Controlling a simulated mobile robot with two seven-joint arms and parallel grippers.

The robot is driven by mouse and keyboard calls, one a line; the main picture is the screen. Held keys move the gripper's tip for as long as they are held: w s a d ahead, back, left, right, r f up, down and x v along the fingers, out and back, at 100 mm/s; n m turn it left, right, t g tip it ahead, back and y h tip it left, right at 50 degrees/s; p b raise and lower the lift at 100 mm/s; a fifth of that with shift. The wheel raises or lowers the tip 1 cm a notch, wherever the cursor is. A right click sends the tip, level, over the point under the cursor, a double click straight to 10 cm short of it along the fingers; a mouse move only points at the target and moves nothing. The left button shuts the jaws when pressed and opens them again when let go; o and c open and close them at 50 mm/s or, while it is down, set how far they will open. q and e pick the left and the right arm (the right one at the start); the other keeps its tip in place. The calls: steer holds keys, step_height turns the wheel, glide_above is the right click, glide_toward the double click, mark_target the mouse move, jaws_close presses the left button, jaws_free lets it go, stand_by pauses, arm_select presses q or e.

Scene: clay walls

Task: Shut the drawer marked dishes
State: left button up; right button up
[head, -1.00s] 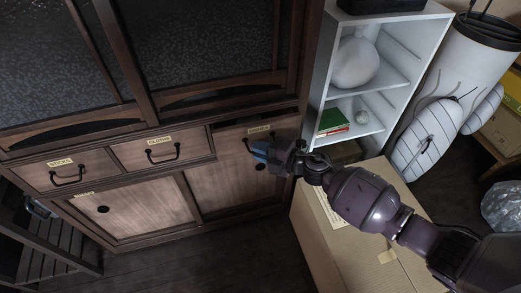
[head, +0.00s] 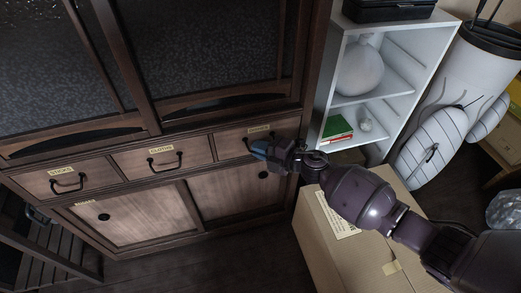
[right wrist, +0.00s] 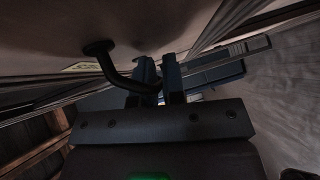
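The right-hand drawer (head: 232,137) of the dark wooden cabinet has a small label that is too blurred to read. In the right wrist view the handle (right wrist: 118,78) curves up to the fingers of my right gripper (right wrist: 159,72). The fingers are close together with a narrow gap; whether they clasp the handle I cannot tell. My left gripper is out of view.
Sliding doors (head: 135,215) are below. A cardboard box (head: 345,262) stands on the floor under my right arm. A white shelf (head: 372,98) with a vase stands right of the cabinet.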

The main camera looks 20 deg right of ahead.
steer(key=shift+o, duration=0.4)
steer(key=shift+w+r, duration=0.1)
steer(key=shift+r, duration=0.2)
steer(key=shift+s+d, duration=0.35)
steer(key=shift+d, duration=0.1)
arm_select(q)
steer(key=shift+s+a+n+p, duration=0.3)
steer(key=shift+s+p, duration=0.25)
steer(key=shift+p, duration=0.5)
arm_select(e)
steer(key=f+v, duration=0.1)
steer(key=v, duration=0.8)
steer(key=shift+s+d+r, duration=0.2)
steer(key=shift+s+r, duration=0.1)
steer(key=shift+s, duration=0.1)
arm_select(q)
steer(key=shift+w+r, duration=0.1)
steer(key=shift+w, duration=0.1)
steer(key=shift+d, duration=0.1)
